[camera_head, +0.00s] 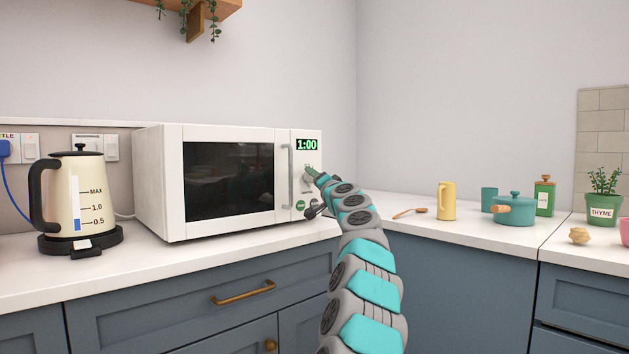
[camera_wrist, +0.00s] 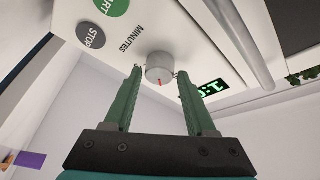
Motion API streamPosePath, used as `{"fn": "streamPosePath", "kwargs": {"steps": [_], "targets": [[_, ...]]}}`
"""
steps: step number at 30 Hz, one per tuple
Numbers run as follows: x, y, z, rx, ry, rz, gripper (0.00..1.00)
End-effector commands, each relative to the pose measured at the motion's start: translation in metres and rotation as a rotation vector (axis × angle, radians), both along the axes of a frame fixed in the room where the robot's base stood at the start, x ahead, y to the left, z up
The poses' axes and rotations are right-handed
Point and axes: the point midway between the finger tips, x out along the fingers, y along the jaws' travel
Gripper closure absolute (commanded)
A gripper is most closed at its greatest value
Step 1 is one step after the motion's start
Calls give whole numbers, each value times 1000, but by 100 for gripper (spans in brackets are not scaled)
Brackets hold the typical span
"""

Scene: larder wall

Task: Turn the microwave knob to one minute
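The white microwave (camera_head: 158,185) stands on the counter with its door shut. Its green display (camera_head: 307,145) reads 1:00, and part of the display also shows in the wrist view (camera_wrist: 213,87). The round grey knob (camera_wrist: 158,66) has a red mark and sits beside the word MINUTES. In the head view the knob is mostly hidden by my gripper (camera_head: 312,172). In the wrist view my gripper (camera_wrist: 159,74) is open, with one green finger on each side of the knob. Small gaps seem to show between the fingertips and the knob, though contact is hard to judge.
The green start button (camera_wrist: 112,5) and grey stop button (camera_wrist: 90,36) lie near the knob. The door handle (camera_head: 290,176) is just left of the panel. A cream kettle (camera_head: 80,190) stands at left. A yellow jug (camera_head: 447,201) and teal pot (camera_head: 515,212) stand at right.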

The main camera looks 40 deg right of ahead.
Motion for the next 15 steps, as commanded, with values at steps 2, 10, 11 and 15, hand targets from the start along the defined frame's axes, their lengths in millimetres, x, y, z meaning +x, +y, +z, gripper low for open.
{"fn": "streamPosePath", "kwargs": {"steps": [2,10,11,15], "targets": [[0,0,0,0,1,1,34],[1,0,-1,0,2,1,25],[1,0,-1,0,2,1,25],[-2,1,-2,0,1,1,25]]}}
